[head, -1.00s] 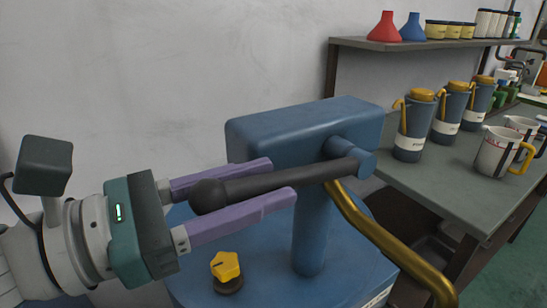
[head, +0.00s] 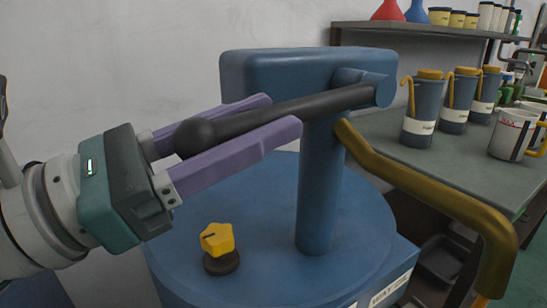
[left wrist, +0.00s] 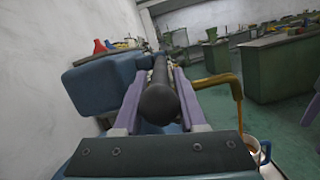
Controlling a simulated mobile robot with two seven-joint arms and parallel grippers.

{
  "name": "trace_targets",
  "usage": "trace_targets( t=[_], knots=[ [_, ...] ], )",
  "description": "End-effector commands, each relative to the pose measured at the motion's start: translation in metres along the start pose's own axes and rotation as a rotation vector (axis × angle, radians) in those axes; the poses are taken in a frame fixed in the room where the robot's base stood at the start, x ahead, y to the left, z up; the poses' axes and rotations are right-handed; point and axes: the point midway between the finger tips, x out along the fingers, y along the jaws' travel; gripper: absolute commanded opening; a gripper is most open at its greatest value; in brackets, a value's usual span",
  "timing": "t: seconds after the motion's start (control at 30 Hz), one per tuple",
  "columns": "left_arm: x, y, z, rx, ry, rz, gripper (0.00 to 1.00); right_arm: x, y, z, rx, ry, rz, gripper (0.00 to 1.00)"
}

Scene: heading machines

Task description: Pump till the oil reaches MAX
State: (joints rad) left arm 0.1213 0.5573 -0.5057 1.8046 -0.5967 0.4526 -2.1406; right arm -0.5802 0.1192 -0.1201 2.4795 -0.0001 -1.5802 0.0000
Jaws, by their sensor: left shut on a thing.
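The blue oil pump (head: 318,190) stands on a round blue drum top, with a brass spout (head: 430,182) bending down at the right. Its black lever (head: 335,102) runs from the pivot down to a ball end at the left. My left gripper (head: 278,114) is shut on the lever, its purple fingers along either side, ball end near the palm. The left wrist view shows the lever ball (left wrist: 159,103) between the fingers. There a pale jug (left wrist: 252,147) with brown oil inside stands under the spout (left wrist: 236,92). Its MAX mark is not visible.
A yellow knob (head: 217,238) sits on the drum top (head: 275,265). A grey bench (head: 405,155) at the right holds blue oil cans (head: 423,112) and white measuring jugs (head: 514,134). A shelf above holds red and blue funnels. The wall behind is bare.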

Motion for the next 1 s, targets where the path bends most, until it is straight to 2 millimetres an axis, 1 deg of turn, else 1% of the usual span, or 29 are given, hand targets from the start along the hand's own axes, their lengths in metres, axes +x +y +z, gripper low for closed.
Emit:
trace_targets(
  t=[0.03, 0.1, 0.47, 0.5, 0.6, 0.87, 0.97, 1.0],
  knots=[
    [-0.001, -0.002, -0.006, -0.002, -0.013, 0.001, 0.00, 0.010, 0.000, 0.003, 0.000, 0.000, 0.000, 0.89],
    [-0.001, -0.002, -0.005, -0.002, -0.022, 0.003, 0.00, 0.013, -0.001, 0.004, 0.000, 0.000, 0.000, 0.89],
    [-0.001, -0.001, -0.002, -0.002, -0.026, 0.004, 0.00, 0.011, -0.001, 0.004, 0.000, 0.000, 0.000, 0.89],
    [-0.001, -0.001, -0.002, -0.002, -0.026, 0.004, 0.45, 0.011, 0.000, 0.004, 0.000, 0.000, 0.000, 0.89],
    [-0.001, -0.001, -0.002, -0.001, -0.025, 0.004, 0.56, 0.011, 0.000, 0.004, 0.000, 0.000, 0.000, 0.89],
    [-0.002, -0.001, -0.003, 0.000, -0.024, 0.005, 0.57, 0.012, 0.000, 0.004, 0.000, 0.001, 0.000, 0.89],
    [-0.010, -0.001, -0.005, 0.000, -0.022, 0.007, 0.57, 0.015, -0.001, 0.005, 0.000, 0.001, 0.000, 0.89],
    [-0.015, -0.001, -0.006, -0.001, -0.021, 0.006, 0.57, 0.017, -0.001, 0.005, 0.000, 0.001, 0.000, 0.89]
  ],
)
